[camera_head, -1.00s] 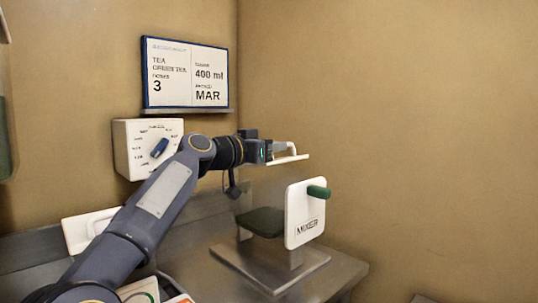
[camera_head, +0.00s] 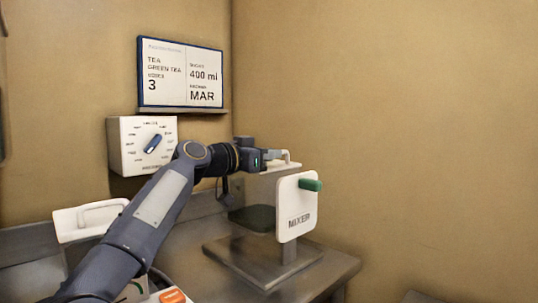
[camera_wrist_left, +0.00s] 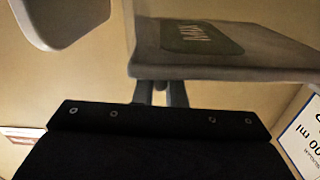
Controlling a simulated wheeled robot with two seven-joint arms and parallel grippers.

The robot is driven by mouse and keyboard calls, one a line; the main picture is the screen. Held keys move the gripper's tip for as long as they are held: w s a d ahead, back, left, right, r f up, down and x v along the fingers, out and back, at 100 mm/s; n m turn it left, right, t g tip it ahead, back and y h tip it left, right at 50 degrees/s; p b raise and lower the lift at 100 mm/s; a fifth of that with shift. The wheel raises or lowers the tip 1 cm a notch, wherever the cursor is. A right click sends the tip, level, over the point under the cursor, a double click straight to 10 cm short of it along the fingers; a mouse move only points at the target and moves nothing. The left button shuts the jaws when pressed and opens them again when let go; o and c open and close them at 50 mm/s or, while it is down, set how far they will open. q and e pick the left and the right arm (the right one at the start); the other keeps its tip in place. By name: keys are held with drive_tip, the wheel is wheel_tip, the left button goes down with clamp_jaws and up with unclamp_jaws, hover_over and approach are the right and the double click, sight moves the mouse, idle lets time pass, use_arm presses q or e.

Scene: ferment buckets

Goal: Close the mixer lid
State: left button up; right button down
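The mixer stands on a metal base, with a white front plate (camera_head: 294,222) reading MIXER, a green knob (camera_head: 311,185) and a see-through body with a dark green bottom (camera_head: 256,217). The flat lid (camera_head: 284,165), with a raised handle, lies at the top of the mixer body; whether it touches the rim I cannot tell. My left gripper (camera_head: 276,155) is at the lid's handle and appears shut on it. In the left wrist view its fingers (camera_wrist_left: 161,93) are close together at a pale panel (camera_wrist_left: 235,68) with a dark label. My right gripper is not in view.
Another white lid with a handle (camera_head: 72,229) stands at the left. A white dial box (camera_head: 125,150) and a sign (camera_head: 180,75) are on the wall behind my left arm. An orange item (camera_head: 172,297) lies at the bottom. Bare counter (camera_head: 335,270) shows right of the mixer.

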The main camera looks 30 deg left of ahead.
use_arm(q)
drive_tip(key=o, duration=0.4)
drive_tip(key=shift+f, duration=0.2)
drive_tip(key=shift+o, duration=0.2)
drive_tip(key=b+v, duration=0.1)
drive_tip(key=v, duration=0.6)
drive_tip(key=shift+s+b, duration=0.35)
drive_tip(key=shift+b, duration=0.05)
drive_tip(key=shift+a, duration=0.1)
